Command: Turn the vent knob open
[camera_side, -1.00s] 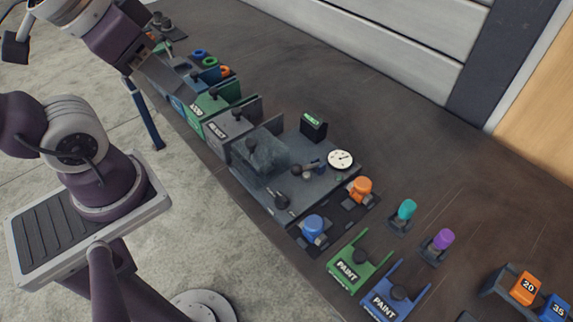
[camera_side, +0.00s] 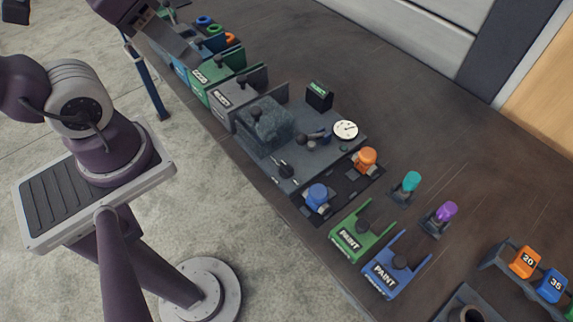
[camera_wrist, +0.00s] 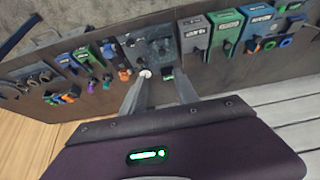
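A grey panel (camera_side: 270,180) on the bench carries a white round gauge (camera_side: 345,130), a dark block on top and small dark fittings. I cannot read a vent label, so I cannot tell which fitting is the vent knob. The panel also shows in the wrist view (camera_wrist: 150,52), beyond my fingertips, with the gauge (camera_wrist: 146,73) near the left finger. My gripper (camera_wrist: 162,84) is open with nothing between its fingers. In the side view my arm is at the top left, apart from the panel.
Grey and green bins (camera_side: 215,85) stand left of the panel. Blue (camera_side: 317,196) and orange (camera_side: 366,159) knobs, a green paint holder (camera_side: 360,232) and a blue paint holder (camera_side: 395,272) are to its right. Bare bench lies behind.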

